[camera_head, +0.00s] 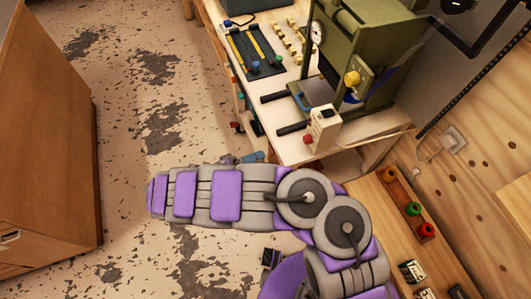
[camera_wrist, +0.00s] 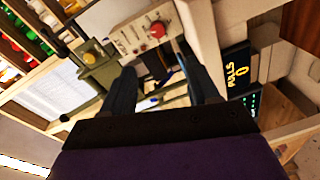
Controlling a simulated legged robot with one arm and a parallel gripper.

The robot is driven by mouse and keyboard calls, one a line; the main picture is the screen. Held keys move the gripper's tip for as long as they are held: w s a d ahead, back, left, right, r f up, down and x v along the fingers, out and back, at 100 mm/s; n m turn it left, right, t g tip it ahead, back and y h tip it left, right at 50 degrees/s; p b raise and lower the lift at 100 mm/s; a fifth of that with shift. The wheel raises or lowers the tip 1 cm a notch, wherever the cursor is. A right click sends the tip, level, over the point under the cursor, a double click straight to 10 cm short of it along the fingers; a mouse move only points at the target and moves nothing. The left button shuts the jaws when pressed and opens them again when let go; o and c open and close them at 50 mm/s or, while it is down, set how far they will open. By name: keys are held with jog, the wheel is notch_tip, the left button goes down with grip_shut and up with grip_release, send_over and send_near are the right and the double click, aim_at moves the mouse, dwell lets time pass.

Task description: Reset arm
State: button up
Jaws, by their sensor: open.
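My gripper (camera_wrist: 156,62) is open in the wrist view, with two dark blue fingers spread apart and nothing held between them. Past the fingers is an olive machine (camera_wrist: 92,70) with a pale control box (camera_wrist: 135,35) and red button; I cannot tell the exact gap to them. In the head view my purple and grey arm stretches across the lower middle, left of the wooden bench. A bit of blue-grey finger (camera_head: 251,157) shows behind the arm near the table's front corner; the rest of the gripper is hidden there.
The olive press (camera_head: 350,60) stands on the pale worktable (camera_head: 300,150), with a tool tray (camera_head: 254,50) at its left. A brown cabinet (camera_head: 45,140) stands at left. Worn floor (camera_head: 160,130) lies clear between. A dark counter display (camera_wrist: 237,80) shows in the wrist view.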

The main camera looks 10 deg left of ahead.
jog(key=shift+s+a, duration=0.25)
jog(key=shift+a, duration=0.05)
jog(key=shift+r, duration=0.1)
dwell(0.3)
jog(key=w+d+r+m+g+h, duration=0.1)
jog(key=w+d+r+m+g, duration=0.3)
jog(key=d+r, duration=0.6)
jog(key=w+d+r+m+g+h, duration=0.1)
jog(key=w+d+r+m+g, duration=0.1)
jog(key=d+r+g, duration=0.8)
jog(key=s+d+r+m+g+y, duration=0.15)
jog(key=s+d+r+y, duration=0.25)
jog(key=s+d+y, duration=0.7)
jog(key=s+a+n+t+y, duration=0.1)
jog(key=s+y, duration=0.1)
jog(key=s, duration=0.6)
jog(key=s+a+f+n+t+y, duration=0.1)
jog(key=s+a+n+t+y, duration=0.1)
jog(key=s, duration=0.6)
jog(key=shift+y, duration=0.4)
